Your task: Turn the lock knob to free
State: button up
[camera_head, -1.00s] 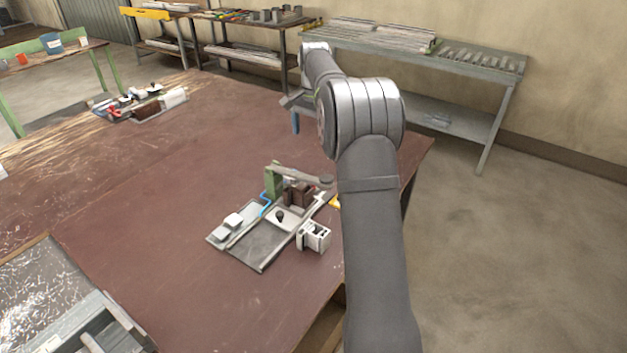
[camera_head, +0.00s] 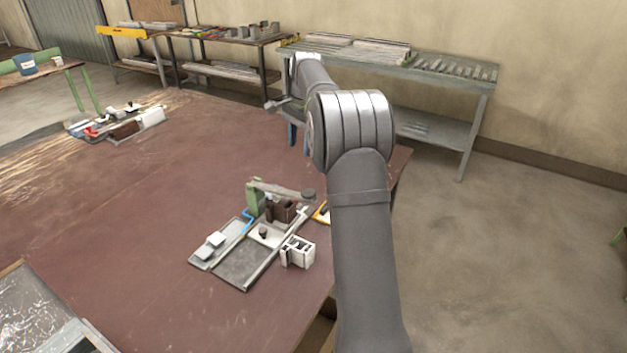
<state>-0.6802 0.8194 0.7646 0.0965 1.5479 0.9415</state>
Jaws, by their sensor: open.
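The clamp fixture (camera_head: 237,268) sits on the red-brown bench, left of my arm. It has a green post (camera_head: 253,198) with a grey lever arm reaching right to a dark round knob (camera_head: 308,194). A smaller black knob (camera_head: 263,232) stands on a pale plate in front of a brown block (camera_head: 283,212). I cannot tell which knob is the lock knob, nor its setting. My gripper (camera_head: 298,134) is small and far off, beyond the fixture near the bench's back edge. Its blue fingers look apart and empty, partly hidden by my elbow. It is well away from the fixture.
A white slotted profile piece (camera_head: 298,252) stands at the fixture's right side, and a yellow item (camera_head: 321,213) lies behind it. Another group of parts (camera_head: 120,124) lies at the bench's far left. A metal tray (camera_head: 35,315) is at lower left. The bench between is clear.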

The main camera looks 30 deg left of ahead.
jog(key=w+d+f+m+g+y, duration=0.1)
jog(key=d+m+y, duration=0.15)
jog(key=m, duration=0.25)
jog(key=w+d+f+m+y, duration=0.1)
jog(key=d+m, duration=0.2)
jog(key=m, duration=0.2)
jog(key=x, duration=1.7)
grip_shut()
